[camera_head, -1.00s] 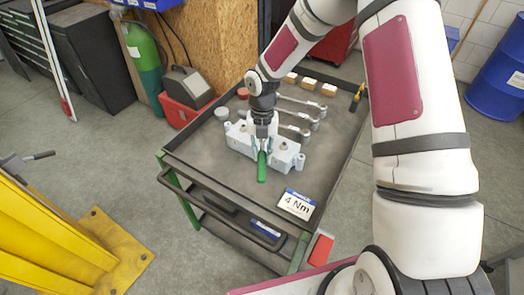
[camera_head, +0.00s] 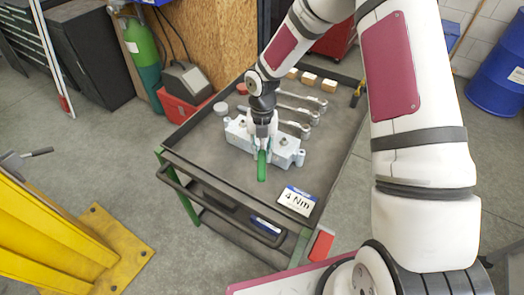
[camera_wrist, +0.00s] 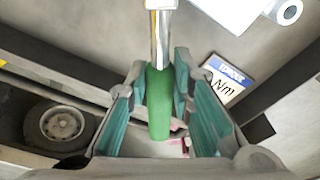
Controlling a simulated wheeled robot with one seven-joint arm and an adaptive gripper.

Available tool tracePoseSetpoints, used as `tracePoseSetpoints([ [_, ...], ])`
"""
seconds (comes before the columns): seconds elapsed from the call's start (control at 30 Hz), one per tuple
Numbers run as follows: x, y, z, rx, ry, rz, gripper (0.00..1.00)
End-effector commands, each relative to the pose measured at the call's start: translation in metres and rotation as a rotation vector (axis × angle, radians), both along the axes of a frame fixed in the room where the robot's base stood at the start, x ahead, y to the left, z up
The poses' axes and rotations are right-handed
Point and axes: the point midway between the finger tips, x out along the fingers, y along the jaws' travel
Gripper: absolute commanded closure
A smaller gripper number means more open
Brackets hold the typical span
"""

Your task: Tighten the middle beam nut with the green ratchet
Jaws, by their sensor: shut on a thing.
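The green ratchet has a green handle (camera_head: 262,166) that points toward the front of the cart. My gripper (camera_head: 261,147) is shut on the handle at the light grey holder block (camera_head: 285,154). The ratchet's head is hidden in the head view. The fingers also show in the wrist view (camera_wrist: 158,95). A yellow beam (camera_head: 40,228) with a bolted foot plate stands at lower left; I cannot make out the middle nut.
The grey cart top (camera_head: 225,170) also holds several metal wrenches (camera_head: 297,128), wooden blocks (camera_head: 308,78) and a "4 Nm" sign (camera_head: 297,200). A red box (camera_head: 178,104) and a green cylinder (camera_head: 142,55) stand behind the cart. Open floor separates cart and yellow beam.

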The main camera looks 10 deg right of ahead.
Motion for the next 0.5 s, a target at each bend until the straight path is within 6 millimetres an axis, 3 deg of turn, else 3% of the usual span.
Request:
tracePoseSetpoints([
  [0.5, 0.007, 0.019, 0.0, 0.0, -0.002, -0.153, 1.0],
])
